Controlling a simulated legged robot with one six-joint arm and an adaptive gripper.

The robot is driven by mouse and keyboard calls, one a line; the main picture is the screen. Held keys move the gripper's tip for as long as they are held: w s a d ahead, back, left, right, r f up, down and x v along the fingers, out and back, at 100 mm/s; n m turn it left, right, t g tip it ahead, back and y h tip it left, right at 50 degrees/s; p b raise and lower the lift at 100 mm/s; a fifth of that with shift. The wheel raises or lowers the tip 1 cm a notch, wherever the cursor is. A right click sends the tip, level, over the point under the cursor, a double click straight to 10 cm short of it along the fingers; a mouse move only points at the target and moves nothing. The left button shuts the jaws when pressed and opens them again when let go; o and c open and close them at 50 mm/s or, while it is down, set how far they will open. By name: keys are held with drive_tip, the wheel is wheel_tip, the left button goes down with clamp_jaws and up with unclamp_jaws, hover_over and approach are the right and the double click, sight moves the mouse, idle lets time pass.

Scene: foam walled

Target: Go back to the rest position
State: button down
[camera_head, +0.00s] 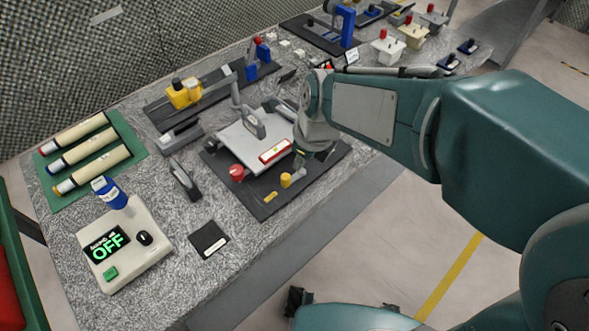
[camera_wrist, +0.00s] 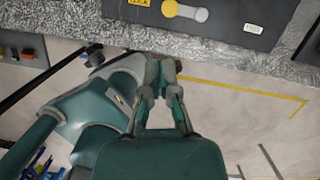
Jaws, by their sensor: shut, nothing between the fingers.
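My gripper (camera_wrist: 160,68) shows in the wrist view with its two fingers closed together and nothing between them. Beyond the fingertips lie the bench edge and the pale floor. In the head view my teal and grey arm reaches from the right over the bench, and its wrist is above the right part of a black board (camera_head: 265,207); the fingers cannot be made out clearly there. The board carries a grey plate, a red knob (camera_head: 237,172) and a yellow knob (camera_head: 286,180). The yellow knob also shows in the wrist view (camera_wrist: 170,9).
A speckled bench (camera_head: 185,235) runs diagonally across the head view. It holds a control box (camera_head: 125,245) reading OFF, a green mat (camera_head: 139,160) with several rolls, and a yellow-block fixture (camera_head: 185,93). Open floor (camera_head: 365,255) with yellow lines lies right of the bench.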

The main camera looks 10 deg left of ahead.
drive_tip(key=shift+d+r, duration=0.1)
drive_tip(key=shift+r, duration=0.4)
drive_tip(key=s+d+r+n+t+h, duration=0.1)
drive_tip(key=s+d+r+n, duration=0.1)
drive_tip(key=d+n, duration=0.5)
drive_tip(key=s+d+r+n+t, duration=0.2)
drive_tip(key=s+d+r+n, duration=0.1)
drive_tip(key=d+n, duration=0.4)
drive_tip(key=s+d+r+n+t+h, duration=0.1)
drive_tip(key=s+d+n, duration=0.3)
drive_tip(key=d+n, duration=0.4)
drive_tip(key=shift+s+r+t+h, duration=0.3)
drive_tip(key=shift+r, duration=0.4)
